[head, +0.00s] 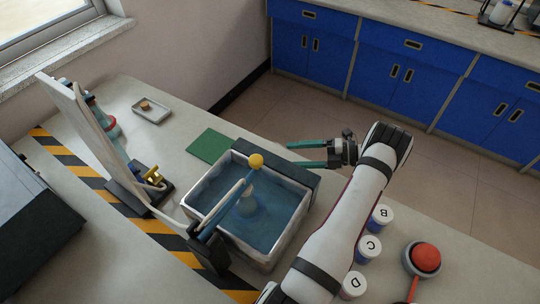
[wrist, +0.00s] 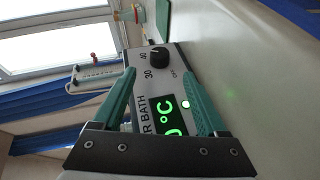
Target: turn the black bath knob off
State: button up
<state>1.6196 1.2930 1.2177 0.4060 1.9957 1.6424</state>
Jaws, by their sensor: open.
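The black knob (wrist: 159,56) shows in the wrist view on the grey front panel of the water bath, among the marks 30, 40 and one too small to read surely. Its pointer is too small to read. A lit green °C display (wrist: 172,120) and a small white light sit nearer on the panel. My gripper (wrist: 159,75) is open and empty, its two teal fingers spread, with the knob beyond their tips and between them. In the head view my gripper (head: 291,155) is beside the bath (head: 268,262); the knob is hidden there.
A rod with a yellow ball (head: 256,160) crosses above the bath's blue water. A green mat (head: 208,146) and a tray (head: 140,115) lie behind it. Lidded jars B (head: 382,215), C (head: 369,247) and D (head: 353,284) and a red-topped object (head: 425,257) stand at right.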

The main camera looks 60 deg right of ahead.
jog(key=x, duration=0.9)
jog(key=shift+w+a, duration=0.1)
grip_shut()
jog(key=t, duration=0.1)
jog(key=n+t, duration=0.1)
jog(key=shift+f+t+y, duration=0.25)
jog(key=shift+t+y, duration=0.15)
grip_release()
jog(key=v, duration=1.6)
